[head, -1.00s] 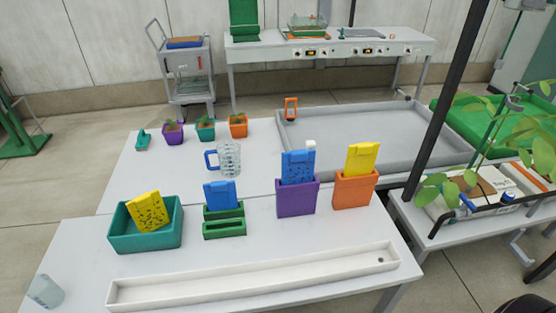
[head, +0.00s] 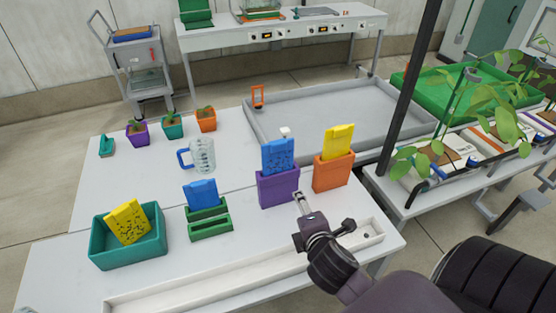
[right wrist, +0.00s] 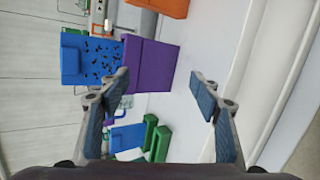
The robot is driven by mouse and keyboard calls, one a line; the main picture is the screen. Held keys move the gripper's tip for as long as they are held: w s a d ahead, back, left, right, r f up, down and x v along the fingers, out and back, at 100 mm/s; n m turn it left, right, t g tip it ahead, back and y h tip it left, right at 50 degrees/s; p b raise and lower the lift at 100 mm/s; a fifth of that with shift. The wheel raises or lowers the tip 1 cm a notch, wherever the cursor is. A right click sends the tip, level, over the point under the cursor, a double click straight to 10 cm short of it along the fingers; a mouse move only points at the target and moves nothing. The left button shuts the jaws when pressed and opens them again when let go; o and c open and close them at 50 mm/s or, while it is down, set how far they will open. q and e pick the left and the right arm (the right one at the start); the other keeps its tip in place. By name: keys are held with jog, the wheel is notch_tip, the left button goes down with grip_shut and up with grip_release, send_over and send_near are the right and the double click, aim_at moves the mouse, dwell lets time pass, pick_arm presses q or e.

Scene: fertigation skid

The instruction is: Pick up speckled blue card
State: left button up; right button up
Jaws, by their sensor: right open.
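The speckled blue card (head: 278,154) stands upright in a purple holder (head: 278,188) on the white table, its lower part hidden inside. In the right wrist view the speckled card (right wrist: 92,60) and the purple holder (right wrist: 147,66) lie sideways in the picture, at upper left. My right gripper (head: 299,196) is in front of the purple holder, at its lower right. In the right wrist view its two fingers (right wrist: 163,88) are wide apart with nothing between them, and the card is beyond the left finger. My left gripper is not in view.
A plain blue card (head: 202,192) stands in a green rack (head: 209,222). A plain yellow card (head: 338,141) is in an orange holder (head: 333,174). A speckled yellow card (head: 128,222) leans in a teal bin (head: 102,251). A white trough (head: 215,287) runs along the front. A mug (head: 203,155) stands behind.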

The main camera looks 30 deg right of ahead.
aim_at(279, 145)
jog(key=w+d+r+n+t, duration=0.2)
jog(key=w+r+n+t, duration=0.7)
jog(key=n, duration=0.8)
jog(key=shift+w+d+r+n+g+y+p, duration=0.15)
jog(key=shift+w+d+r+g+y+p, duration=0.15)
jog(key=shift+w, duration=1.1)
jog(key=shift+w+d+r+n+g+y+p, duration=0.15)
jog(key=shift+w+g+p, duration=0.2)
jog(key=shift+w, duration=1.1)
jog(key=shift+w+d+r+n+g+y+p, duration=0.15)
jog(key=shift+w+d+g+p, duration=0.15)
jog(key=shift+w, duration=1.1)
jog(key=shift+s, duration=0.1)
jog(key=c, duration=1.3)
jog(key=shift+o, duration=0.2)
